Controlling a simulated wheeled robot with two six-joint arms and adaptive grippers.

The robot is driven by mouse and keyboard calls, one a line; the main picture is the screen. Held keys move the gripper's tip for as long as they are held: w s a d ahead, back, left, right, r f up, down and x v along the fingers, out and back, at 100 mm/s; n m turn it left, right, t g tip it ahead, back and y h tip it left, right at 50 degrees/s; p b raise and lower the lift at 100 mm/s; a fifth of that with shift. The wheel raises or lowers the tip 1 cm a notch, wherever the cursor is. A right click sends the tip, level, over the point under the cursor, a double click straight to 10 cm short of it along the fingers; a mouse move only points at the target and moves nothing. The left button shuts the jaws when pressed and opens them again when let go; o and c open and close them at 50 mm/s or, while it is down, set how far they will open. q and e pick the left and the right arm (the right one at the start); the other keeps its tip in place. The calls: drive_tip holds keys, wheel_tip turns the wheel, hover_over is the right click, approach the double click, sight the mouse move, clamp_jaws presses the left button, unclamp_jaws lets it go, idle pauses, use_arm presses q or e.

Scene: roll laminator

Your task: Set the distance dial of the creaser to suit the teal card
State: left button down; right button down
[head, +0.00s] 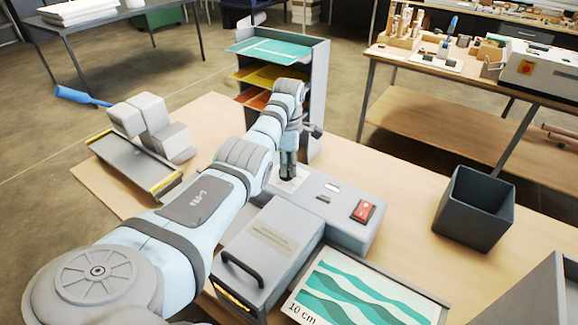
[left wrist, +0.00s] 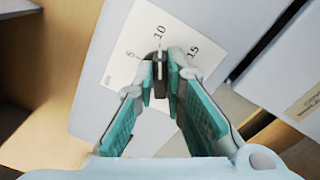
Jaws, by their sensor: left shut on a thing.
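The creaser (head: 330,205) is a grey machine on the wooden table, with a red switch on top. Its distance dial (left wrist: 160,75) is a small dark knob on a white scale plate (left wrist: 129,72) marked 5, 10 and 15. The light line on the knob points roughly at the 10. My left gripper (head: 288,178) reaches down onto the dial and is shut on it, a finger on each side. The fingers hide the dial's sides. The teal card (head: 365,290), with wavy white bands, lies at the front beside a "10 cm" label. My right gripper is not in view.
A rack (head: 318,90) with teal, yellow and orange sheets stands behind the creaser. A dark open bin (head: 475,210) stands at right. A grey device with a long tray (head: 125,165) is at left. The table between creaser and bin is clear.

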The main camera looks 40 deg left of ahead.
use_arm(q)
drive_tip(key=shift+a, duration=0.1)
drive_tip(key=c, duration=1.7)
unclamp_jaws()
drive_tip(key=shift+o, duration=0.2)
drive_tip(key=shift+r, duration=0.2)
wheel_tip(320, 180, up, 12)
drive_tip(key=shift+f, duration=0.15)
drive_tip(key=shift+a, duration=0.1)
drive_tip(key=shift+s+f, duration=0.1)
